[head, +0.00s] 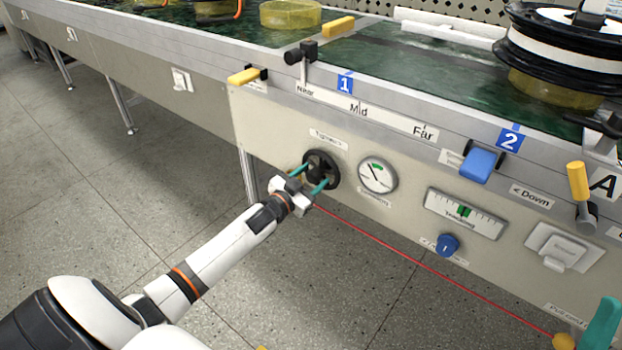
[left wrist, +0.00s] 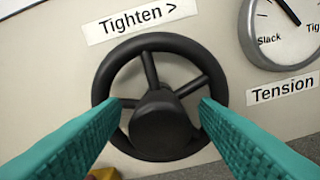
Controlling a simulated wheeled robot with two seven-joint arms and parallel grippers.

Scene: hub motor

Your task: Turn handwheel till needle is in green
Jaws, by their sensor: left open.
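The black handwheel (head: 321,168) sits on the beige panel under a label; in the left wrist view the wheel (left wrist: 152,45) is below "Tighten >". My left gripper (head: 316,177) is open, its two teal fingers at either side of the wheel's hub, overlapping the rim in the left wrist view. Whether they touch it I cannot tell. The round tension gauge (head: 378,176) is right of the wheel. Its needle points up and left, seemingly just left of the green patch at top. The gauge (left wrist: 285,30) is cut off in the left wrist view. A teal finger of my right gripper (head: 603,325) shows at bottom right.
A tracking gauge (head: 463,213), a blue knob (head: 447,245) and a white switch (head: 557,247) are further right on the panel. A red cord (head: 430,258) runs in front below. A blue lever (head: 482,164) and yellow handle (head: 578,182) stick out. Floor at left is clear.

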